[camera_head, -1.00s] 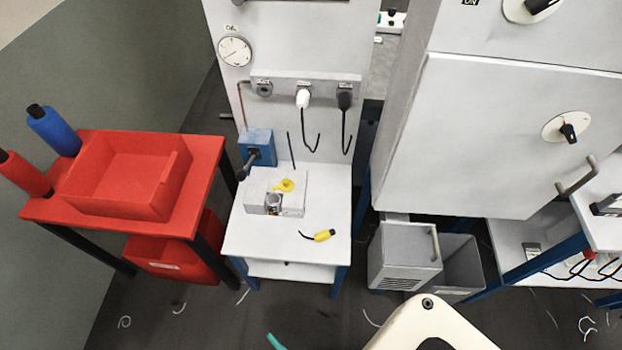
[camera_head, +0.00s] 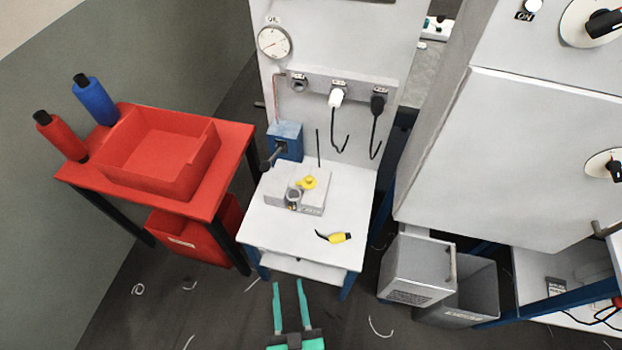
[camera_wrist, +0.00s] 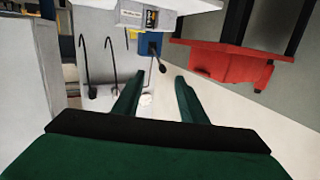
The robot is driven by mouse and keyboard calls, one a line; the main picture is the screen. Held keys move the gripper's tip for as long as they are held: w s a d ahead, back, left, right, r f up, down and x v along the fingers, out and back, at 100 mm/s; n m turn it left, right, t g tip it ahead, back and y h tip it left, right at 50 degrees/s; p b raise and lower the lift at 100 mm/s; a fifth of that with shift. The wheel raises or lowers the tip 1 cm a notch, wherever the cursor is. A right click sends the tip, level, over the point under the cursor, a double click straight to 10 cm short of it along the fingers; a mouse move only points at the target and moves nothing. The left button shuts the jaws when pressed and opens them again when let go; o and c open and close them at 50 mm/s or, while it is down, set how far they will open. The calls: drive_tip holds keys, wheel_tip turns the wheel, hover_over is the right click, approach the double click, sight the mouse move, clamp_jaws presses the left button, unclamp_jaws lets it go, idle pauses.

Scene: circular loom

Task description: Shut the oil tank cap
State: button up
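The oil tank appears to be the grey box (camera_head: 283,198) on the small white table. A yellow cap (camera_head: 308,182) shows on its top, behind a round grey filler neck (camera_head: 293,195). The neck's mouth looks uncovered, and the cap appears to be beside it. Whether the two are joined is too small to tell. My gripper (camera_head: 288,283) has green fingers and is in front of the table's near edge, apart from the tank. Its fingers are spread and empty, which the wrist view (camera_wrist: 157,78) also shows.
A yellow-and-black tool (camera_head: 340,238) lies at the table's front right. A blue box with a lever (camera_head: 285,140) stands behind the tank at left. Two hooked black cables hang behind the table. A red table (camera_head: 215,190) is at left, grey bins (camera_head: 415,268) at right. Dark floor is open in front.

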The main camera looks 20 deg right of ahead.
drive_tip(key=w+d+f+m+h, duration=0.1)
drive_tip(key=w+d+f+h, duration=0.1)
drive_tip(key=w, duration=0.4)
drive_tip(key=w+d+f+m+h, duration=0.1)
drive_tip(key=w+d+f, duration=0.2)
drive_tip(key=w, duration=0.4)
drive_tip(key=m+g+h, duration=0.1)
drive_tip(key=m+h, duration=0.1)
drive_tip(key=h, duration=0.1)
approach(308, 182)
drive_tip(key=x, duration=1.1)
drive_tip(key=shift+w+d, duration=0.1)
clamp_jaws()
